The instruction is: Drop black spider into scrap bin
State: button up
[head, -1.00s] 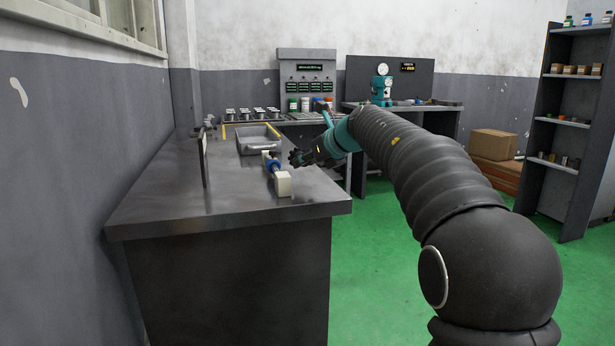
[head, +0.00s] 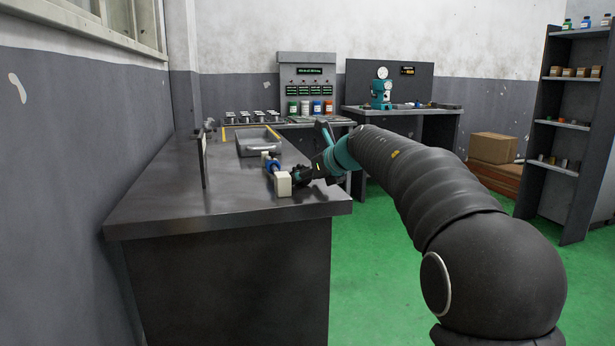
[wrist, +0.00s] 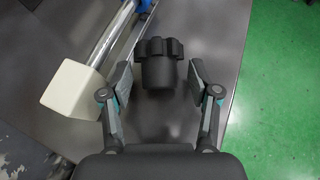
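A black lobed part that looks like the spider (wrist: 160,48) shows in the wrist view on top of a dark cylinder (wrist: 159,74), above the grey bench. My gripper (wrist: 158,76) is open, with one finger on each side of the cylinder and visible gaps to both. In the head view my gripper (head: 303,174) is at the bench's right edge, beside the near white block; the spider cannot be told apart from it there. I cannot make out anything that is clearly a scrap bin.
A white block (wrist: 73,87) with a metal rod and blue part stands close left of my gripper; this white block (head: 283,185) also shows in the head view. A grey tray (head: 258,150) lies farther back on the bench (head: 220,205). The near bench top is clear.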

jog(key=shift+r, duration=0.15)
jog(key=v, duration=1.2)
jog(key=shift+r, duration=0.1)
